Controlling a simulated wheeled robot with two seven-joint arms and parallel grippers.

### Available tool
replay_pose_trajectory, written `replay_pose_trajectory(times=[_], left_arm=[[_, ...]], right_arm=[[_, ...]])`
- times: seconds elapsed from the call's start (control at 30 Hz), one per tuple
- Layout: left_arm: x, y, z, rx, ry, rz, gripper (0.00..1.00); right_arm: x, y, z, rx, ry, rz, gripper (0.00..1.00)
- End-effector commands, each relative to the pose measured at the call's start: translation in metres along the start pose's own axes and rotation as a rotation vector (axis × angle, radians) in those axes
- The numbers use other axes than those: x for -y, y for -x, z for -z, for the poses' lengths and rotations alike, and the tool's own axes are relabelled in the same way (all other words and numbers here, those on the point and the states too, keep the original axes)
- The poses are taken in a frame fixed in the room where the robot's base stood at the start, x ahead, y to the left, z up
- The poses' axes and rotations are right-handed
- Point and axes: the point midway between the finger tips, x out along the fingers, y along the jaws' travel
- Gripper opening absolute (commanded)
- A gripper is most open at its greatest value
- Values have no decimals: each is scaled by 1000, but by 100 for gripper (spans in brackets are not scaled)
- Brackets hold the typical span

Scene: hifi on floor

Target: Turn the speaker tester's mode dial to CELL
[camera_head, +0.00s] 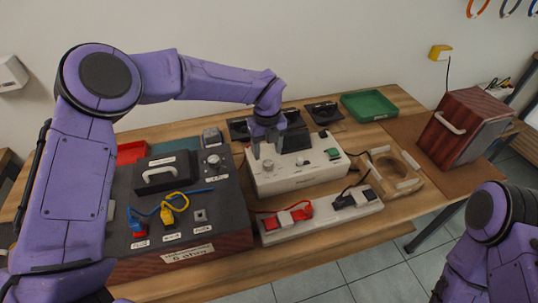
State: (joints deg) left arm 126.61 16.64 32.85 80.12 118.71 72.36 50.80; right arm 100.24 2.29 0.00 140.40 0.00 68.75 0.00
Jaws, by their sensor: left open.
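The speaker tester (305,183), a cream box with a sloped top, stands at mid-table. A pale round dial (268,165) sits on the left of its top; its pointer and the lettering around it are too small to read. A dark display, a small knob and a green part (332,154) are further right on the tester. My left gripper (267,150) points down over the left part of the tester, just above the dial. It is open and holds nothing; I cannot tell whether a finger touches the dial. My right arm shows at the lower right, with its gripper out of view.
A dark box (222,221) with a handle, knob and coloured leads stands left of the tester. A white strip (325,214) with red and black clips lies in front. A green tray (368,105), wooden frame (389,174) and reddish cabinet (465,127) are to the right.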

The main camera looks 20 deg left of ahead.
Motion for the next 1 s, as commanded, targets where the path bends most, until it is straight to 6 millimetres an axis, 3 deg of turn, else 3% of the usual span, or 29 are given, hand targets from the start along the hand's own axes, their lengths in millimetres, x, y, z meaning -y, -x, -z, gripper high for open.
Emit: replay_pose_trajectory(times=[0.23,0.57,0.6,0.77,1.0], left_arm=[[2,-47,-3,-3,1,-4,59],[3,-57,-3,-2,0,-2,59],[2,-57,-3,-2,0,-2,56],[2,-57,-3,-2,0,-2,4],[2,-58,-3,-1,-6,-2,3]], right_arm=[[-1,12,5,-1,0,0,43],[-1,13,6,-1,0,0,43],[-1,13,6,-1,0,0,43],[-1,13,6,-1,0,0,43],[-1,12,6,-1,0,0,43]])
